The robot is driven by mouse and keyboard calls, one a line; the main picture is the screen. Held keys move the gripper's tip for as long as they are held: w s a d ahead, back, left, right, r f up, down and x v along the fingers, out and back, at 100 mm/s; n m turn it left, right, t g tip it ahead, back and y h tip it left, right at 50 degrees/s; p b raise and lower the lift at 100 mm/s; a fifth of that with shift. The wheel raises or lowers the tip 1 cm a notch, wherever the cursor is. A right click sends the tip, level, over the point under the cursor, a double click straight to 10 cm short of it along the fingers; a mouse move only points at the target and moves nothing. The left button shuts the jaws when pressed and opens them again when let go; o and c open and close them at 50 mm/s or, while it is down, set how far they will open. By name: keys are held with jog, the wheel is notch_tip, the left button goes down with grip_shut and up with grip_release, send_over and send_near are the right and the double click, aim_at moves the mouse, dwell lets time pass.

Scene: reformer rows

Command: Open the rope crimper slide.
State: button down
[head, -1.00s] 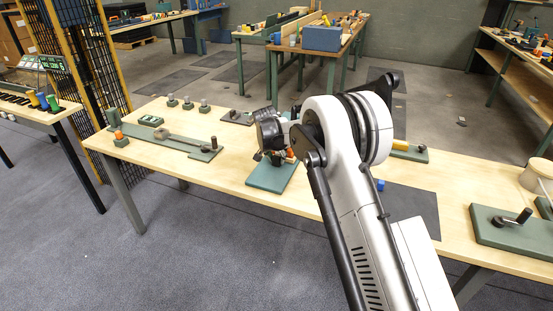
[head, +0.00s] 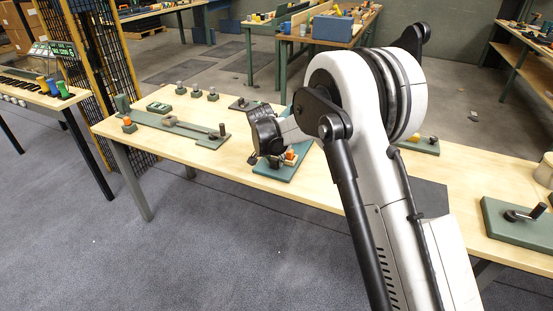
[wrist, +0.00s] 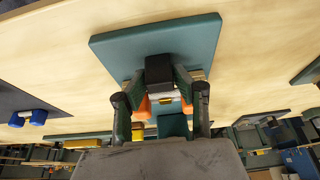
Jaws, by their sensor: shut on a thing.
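The rope crimper stands on a green base plate (head: 270,171) near the middle of the long wooden table. The plate also fills the upper middle of the wrist view (wrist: 115,50). A black block (wrist: 158,68) sits on the plate, with a pale metal piece below it in the picture. The slide shows orange parts (wrist: 142,108) between my fingers. My gripper (wrist: 160,98) is shut on the slide, one dark finger on each side. In the head view my gripper (head: 275,158) is low over the plate, and my wrist hides part of the crimper.
A green fixture with a lever (head: 180,128) lies to the left, with several small posts behind it. A dark mat (head: 425,195) and another green plate with a black handle (head: 520,222) are to the right. Bare wood lies between them.

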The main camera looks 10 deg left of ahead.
jog(key=c, duration=1.4)
grip_release()
jog(key=shift+r, duration=0.1)
jog(key=v, duration=1.1)
jog(key=shift+s+a+r, duration=0.1)
jog(key=shift+r, duration=0.3)
